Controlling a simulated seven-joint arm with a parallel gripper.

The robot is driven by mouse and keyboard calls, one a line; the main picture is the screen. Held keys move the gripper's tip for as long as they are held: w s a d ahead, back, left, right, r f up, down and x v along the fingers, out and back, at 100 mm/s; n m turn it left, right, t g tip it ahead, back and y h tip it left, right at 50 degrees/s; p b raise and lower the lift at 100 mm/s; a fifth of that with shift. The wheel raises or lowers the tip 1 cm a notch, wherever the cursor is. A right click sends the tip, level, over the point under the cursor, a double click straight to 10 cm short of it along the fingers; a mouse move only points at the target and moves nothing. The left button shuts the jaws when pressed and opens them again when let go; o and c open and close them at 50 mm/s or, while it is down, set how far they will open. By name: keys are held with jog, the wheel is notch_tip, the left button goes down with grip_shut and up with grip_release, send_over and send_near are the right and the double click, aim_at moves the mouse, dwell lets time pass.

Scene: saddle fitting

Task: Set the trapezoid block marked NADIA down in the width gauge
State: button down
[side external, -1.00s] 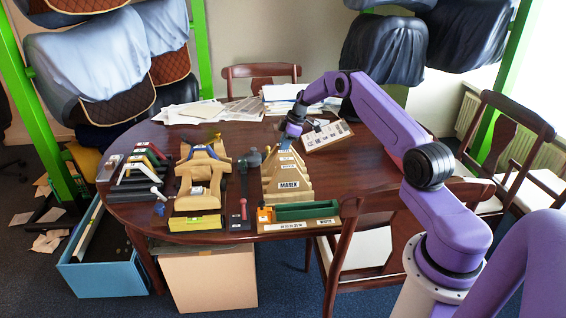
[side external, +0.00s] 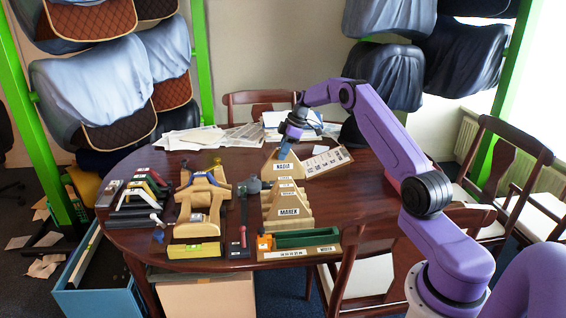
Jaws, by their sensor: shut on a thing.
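The tan trapezoid block marked NADIA (side external: 284,169) is at the far end of a row of similar tan blocks, its label facing the camera. My gripper (side external: 284,153) is shut on its top and holds it upright. It appears raised above the row, but its lower edge is close to the blocks in front and the gap is unclear. The row ends nearest the camera with the block marked MAREK (side external: 288,217). A tan base with an orange end piece and a green channel, apparently the width gauge (side external: 298,253), lies at the table's front edge.
A tilted label board (side external: 327,161) stands just right of the held block. Left of the row are a dark tray with a red-handled tool (side external: 240,240), a wooden saddle-tree form (side external: 200,205) and several coloured angled pieces (side external: 140,190). Bare table (side external: 365,195) lies to the right.

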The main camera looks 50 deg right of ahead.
notch_tip(320, 180, up, 8)
jog(key=shift+r, duration=0.2)
jog(key=s+a, duration=1.5)
jog(key=s, duration=0.4)
notch_tip(320, 180, down, 12)
jog(key=shift+s+f, duration=0.2)
jog(key=shift+f, duration=0.05)
dwell(0.4)
jog(key=shift+d+f, duration=0.1)
jog(key=shift+f, duration=2.05)
dwell(2.2)
